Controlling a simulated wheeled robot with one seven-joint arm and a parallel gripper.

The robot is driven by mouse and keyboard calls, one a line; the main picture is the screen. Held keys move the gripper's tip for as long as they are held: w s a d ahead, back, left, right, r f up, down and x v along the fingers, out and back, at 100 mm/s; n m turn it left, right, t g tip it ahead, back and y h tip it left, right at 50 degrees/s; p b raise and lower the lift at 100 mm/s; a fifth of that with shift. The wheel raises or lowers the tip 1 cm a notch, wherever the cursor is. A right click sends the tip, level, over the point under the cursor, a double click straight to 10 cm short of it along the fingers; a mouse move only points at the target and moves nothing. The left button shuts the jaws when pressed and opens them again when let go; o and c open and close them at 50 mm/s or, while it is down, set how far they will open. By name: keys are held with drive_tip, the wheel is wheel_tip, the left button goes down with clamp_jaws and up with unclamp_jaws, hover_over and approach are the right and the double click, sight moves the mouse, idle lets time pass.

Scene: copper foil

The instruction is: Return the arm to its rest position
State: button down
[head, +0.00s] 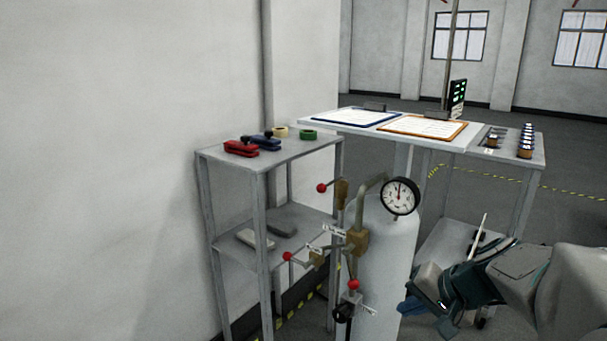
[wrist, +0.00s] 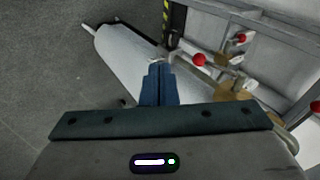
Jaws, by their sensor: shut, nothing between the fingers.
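My gripper (head: 408,307) is at the lower right of the head view, at the end of my arm, to the right of a pale grey cylinder (head: 388,265). In the wrist view my gripper (wrist: 158,70) has its two blue fingers together, with nothing between them. The cylinder (wrist: 125,55) lies beyond the fingers there. In the head view the fingers partly overlap the cylinder's right edge; I cannot tell whether they touch it.
Red-knobbed valve levers (head: 353,285) and a pressure gauge (head: 400,196) are on the cylinder. A grey shelf (head: 270,157) stands left, by the wall. A table with clipboards (head: 355,119) is behind. Open floor (wrist: 50,70) shows in the wrist view.

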drive_tip(key=s+a+r+n+g+h+p, duration=0.1)
drive_tip(key=s+r+p, duration=0.5)
drive_tip(key=r+p, duration=0.6)
drive_tip(key=s+a+r+n+g+h+p, duration=0.2)
drive_tip(key=s+a+r+n+p, duration=0.3)
drive_tip(key=r+p, duration=0.7)
drive_tip(key=shift+s+n+h+p, duration=0.3)
drive_tip(key=shift+s+h+p, duration=0.35)
drive_tip(key=shift+h, duration=0.25)
drive_tip(key=shift+w+a+r, duration=0.1)
drive_tip(key=shift+a, duration=0.05)
